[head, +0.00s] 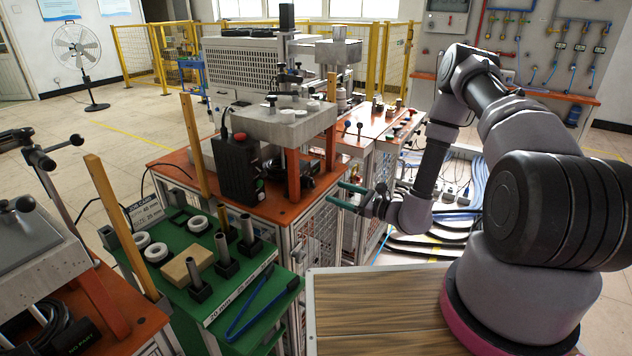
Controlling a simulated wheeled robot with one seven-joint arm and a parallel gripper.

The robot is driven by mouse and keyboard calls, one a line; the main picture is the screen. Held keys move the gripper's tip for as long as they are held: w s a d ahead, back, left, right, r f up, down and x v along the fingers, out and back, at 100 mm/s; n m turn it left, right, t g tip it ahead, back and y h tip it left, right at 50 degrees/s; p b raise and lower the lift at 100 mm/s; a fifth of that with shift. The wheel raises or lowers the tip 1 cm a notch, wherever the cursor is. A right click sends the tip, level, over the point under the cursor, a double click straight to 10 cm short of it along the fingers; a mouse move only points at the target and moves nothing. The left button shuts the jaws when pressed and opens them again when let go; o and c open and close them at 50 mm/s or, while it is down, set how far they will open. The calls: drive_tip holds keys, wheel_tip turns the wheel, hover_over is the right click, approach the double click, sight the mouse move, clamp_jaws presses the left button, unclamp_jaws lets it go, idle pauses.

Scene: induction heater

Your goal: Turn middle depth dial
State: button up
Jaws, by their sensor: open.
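My gripper (334,194) is at the centre right of the head view, its two green fingers apart and pointing left, with nothing between them. It is just right of the orange-topped bench (290,212), near its right edge. On that bench stands a machine with a grey metal block (283,127) on orange posts. Small dark knobs (271,100) and pale round parts sit on the block. I cannot tell which part is the middle depth dial at this size. The gripper appears apart from the block and its knobs.
A black control box (237,170) with a red button stands at the front of the machine. A green table (188,284) with rings, dark posts and blue pliers (250,303) is at front left. Another orange bench (375,140) with knobs is behind. Upright wooden posts (192,145) stand between.

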sight(314, 184)
drive_tip(key=x, duration=0.9)
drive_tip(key=shift+w+a, duration=0.15)
drive_tip(key=shift+a, duration=0.15)
clamp_jaws()
